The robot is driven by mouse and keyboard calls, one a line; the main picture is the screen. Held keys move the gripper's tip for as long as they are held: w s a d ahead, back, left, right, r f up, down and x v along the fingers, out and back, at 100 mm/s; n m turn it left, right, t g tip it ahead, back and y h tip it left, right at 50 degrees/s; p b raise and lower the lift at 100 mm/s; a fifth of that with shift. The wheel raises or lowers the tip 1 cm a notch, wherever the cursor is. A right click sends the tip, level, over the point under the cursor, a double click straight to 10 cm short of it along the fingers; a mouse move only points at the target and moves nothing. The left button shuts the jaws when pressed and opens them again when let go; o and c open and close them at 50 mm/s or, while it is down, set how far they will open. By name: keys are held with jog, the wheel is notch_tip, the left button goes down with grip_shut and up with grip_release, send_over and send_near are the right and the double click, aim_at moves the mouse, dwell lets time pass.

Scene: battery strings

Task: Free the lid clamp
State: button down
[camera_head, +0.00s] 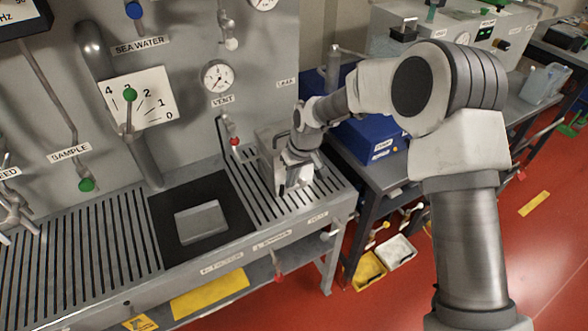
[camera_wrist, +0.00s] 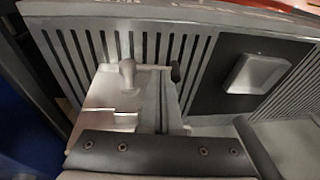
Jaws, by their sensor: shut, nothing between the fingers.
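A steel box (camera_head: 268,152) stands on the slotted bench top, partly hidden behind my arm in the head view. Its metal lid (camera_wrist: 102,88) shows in the wrist view. A clamp-like fitting (camera_wrist: 127,70) stands at the lid's far edge, with a rounded metal post and a thin bar running right to a dark knob (camera_wrist: 176,73). I cannot tell whether the clamp is fastened. My gripper (camera_head: 292,188) is shut and empty, pointing down close to the box. Its fingertips are hard to make out, and contact with the box cannot be told.
A dark panel with a pale square plate (camera_head: 201,221) lies left of the box in the head view. A red-tipped valve (camera_head: 234,142) hangs beside the box under the vent gauge (camera_head: 218,76). A blue box (camera_head: 372,138) stands to the right. Open red floor lies beyond the bench.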

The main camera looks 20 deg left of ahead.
jog(key=shift+f, duration=0.25)
jog(key=shift+f, duration=0.1)
